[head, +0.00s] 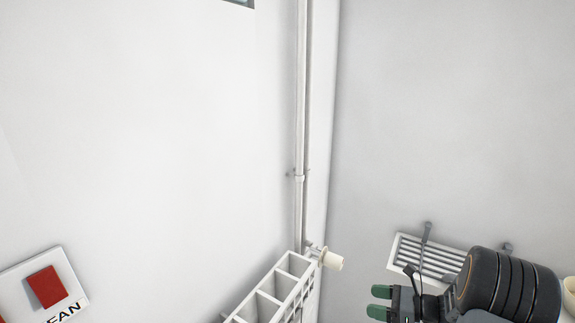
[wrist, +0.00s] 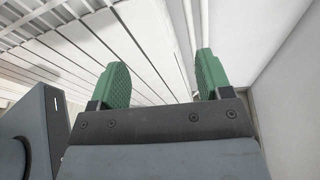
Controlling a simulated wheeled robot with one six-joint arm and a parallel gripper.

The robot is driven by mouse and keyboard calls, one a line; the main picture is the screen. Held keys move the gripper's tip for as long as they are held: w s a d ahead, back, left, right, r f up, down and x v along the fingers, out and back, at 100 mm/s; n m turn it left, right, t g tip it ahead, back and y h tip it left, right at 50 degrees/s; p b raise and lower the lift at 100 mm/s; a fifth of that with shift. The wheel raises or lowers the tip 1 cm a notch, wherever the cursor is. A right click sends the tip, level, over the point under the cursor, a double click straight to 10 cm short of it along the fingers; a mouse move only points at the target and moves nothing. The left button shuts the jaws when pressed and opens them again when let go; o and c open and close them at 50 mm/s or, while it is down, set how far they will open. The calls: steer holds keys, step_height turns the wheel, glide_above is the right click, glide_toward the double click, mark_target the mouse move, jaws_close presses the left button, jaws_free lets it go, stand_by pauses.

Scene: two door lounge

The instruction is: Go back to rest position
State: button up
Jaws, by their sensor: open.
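My gripper (head: 380,302) is at the lower right of the head view, with its green fingertips pointing left. In the wrist view my gripper (wrist: 160,84) shows two green ribbed fingers standing apart, with nothing between them. It is open and empty. White slatted or panelled surfaces lie beyond the fingers in the wrist view.
A white radiator (head: 275,290) with a cream valve knob (head: 333,261) stands at the bottom centre. A pipe (head: 300,130) rises in the corner. A white vent grille (head: 425,258) is behind my arm. A red fan switch (head: 46,287) is on the left wall.

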steer(key=s+a+r+n+g+h, duration=0.1)
steer(key=s+a+n+g+h, duration=0.1)
steer(key=s+n+g+h, duration=0.35)
steer(key=s+a+r+n+g+h, duration=0.1)
steer(key=s+a+n+g+h, duration=0.15)
steer(key=s+n, duration=0.6)
steer(key=s+a+r+n+t+h, duration=0.1)
steer(key=a+r+n+t+h, duration=0.3)
steer(key=r+n, duration=0.5)
steer(key=shift+s+a+r+n+t+h, duration=0.2)
steer(key=shift+a+r+n+t+h, duration=0.1)
steer(key=shift+a+n+h, duration=0.75)
